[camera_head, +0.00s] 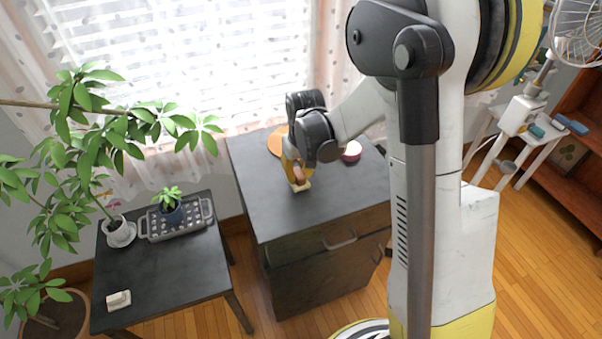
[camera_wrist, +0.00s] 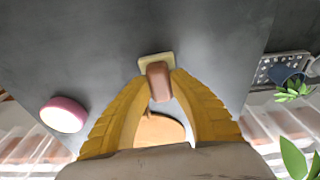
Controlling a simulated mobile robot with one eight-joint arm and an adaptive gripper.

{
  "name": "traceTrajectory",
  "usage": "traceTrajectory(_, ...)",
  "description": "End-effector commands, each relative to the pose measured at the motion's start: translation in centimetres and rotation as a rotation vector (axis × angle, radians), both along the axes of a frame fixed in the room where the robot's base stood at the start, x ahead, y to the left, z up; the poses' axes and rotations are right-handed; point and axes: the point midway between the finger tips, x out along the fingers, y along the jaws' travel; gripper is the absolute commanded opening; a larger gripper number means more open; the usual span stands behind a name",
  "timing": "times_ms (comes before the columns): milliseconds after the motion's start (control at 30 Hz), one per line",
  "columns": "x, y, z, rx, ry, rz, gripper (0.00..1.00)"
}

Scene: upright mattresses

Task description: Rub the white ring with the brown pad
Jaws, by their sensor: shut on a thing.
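My gripper (camera_head: 294,169) is shut on a small brown pad (camera_wrist: 158,82), with its yellow fingers on either side of it. The brown pad has a cream slab (camera_wrist: 144,66) at its end, which also shows below the gripper in the camera_head view. It is over the near left part of the dark cabinet top (camera_head: 261,190); I cannot tell whether it touches the surface. I cannot make out a clear white ring in either view.
A pink round thing with a pale top (camera_wrist: 64,114) and an orange disc (camera_wrist: 158,130) lie on the cabinet. The dark left table (camera_head: 170,270) holds a grey tray (camera_head: 158,226), a potted plant and a small cream block (camera_head: 118,299). Leafy branches hang above it.

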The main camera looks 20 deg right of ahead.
Motion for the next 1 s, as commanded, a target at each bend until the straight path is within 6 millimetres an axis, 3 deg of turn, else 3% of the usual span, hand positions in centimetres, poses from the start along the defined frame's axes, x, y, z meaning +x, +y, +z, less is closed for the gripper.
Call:
traceTrajectory(200,0.0,2.6,0.0,0.0,0.0,0.004,0.0)
traceTrajectory(500,0.0,2.9,0.0,0.0,0.0,0.001,0.0)
traceTrajectory(1000,0.0,-1.0,0.0,0.0,0.0,0.001,0.0)
